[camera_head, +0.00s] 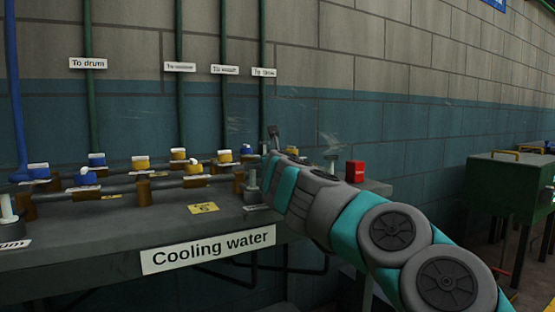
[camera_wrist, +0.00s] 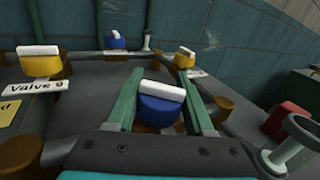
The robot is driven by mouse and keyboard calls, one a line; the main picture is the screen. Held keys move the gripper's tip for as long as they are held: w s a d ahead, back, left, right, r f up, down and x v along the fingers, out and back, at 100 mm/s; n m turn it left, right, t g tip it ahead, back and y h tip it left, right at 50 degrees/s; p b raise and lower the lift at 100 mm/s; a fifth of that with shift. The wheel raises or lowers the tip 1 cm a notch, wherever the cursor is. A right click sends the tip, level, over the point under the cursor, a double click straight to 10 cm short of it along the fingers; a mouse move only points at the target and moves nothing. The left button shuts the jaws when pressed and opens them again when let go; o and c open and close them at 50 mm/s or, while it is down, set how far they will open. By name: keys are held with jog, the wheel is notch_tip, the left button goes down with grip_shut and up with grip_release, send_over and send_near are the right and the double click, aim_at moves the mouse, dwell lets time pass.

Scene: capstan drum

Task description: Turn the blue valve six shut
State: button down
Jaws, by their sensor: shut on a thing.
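A blue valve (camera_wrist: 160,108) with a white bar handle (camera_wrist: 162,90) sits between the two green fingers of my gripper (camera_wrist: 161,92) in the wrist view. The fingers are shut on it, one on each side. The white bar is slightly tilted in the picture. No number for this valve can be read. In the head view my arm reaches to the right end of the pipe bench, and its own links hide the gripped valve and the fingertips.
Yellow valves (camera_wrist: 40,64) (camera_wrist: 184,60) and another blue valve (camera_wrist: 116,42) stand nearby. A red block (camera_head: 355,171) and a grey post (camera_wrist: 297,140) are to the right. The bench bears a "Cooling water" sign (camera_head: 208,250). Pipes rise along the wall behind.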

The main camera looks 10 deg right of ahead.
jog(key=shift+c, duration=1.6)
grip_release()
jog(key=shift+a, duration=0.1)
jog(key=shift+r, duration=0.1)
jog(key=r, duration=0.1)
jog(key=s+r, duration=0.1)
jog(key=r+p, duration=0.1)
jog(key=shift+s+r, duration=0.2)
jog(key=shift+s, duration=0.15)
jog(key=s+r, duration=0.1)
jog(key=s, duration=1.3)
jog(key=shift+s+r, duration=0.15)
jog(key=shift+r, duration=0.05)
jog(key=shift+c, duration=0.2)
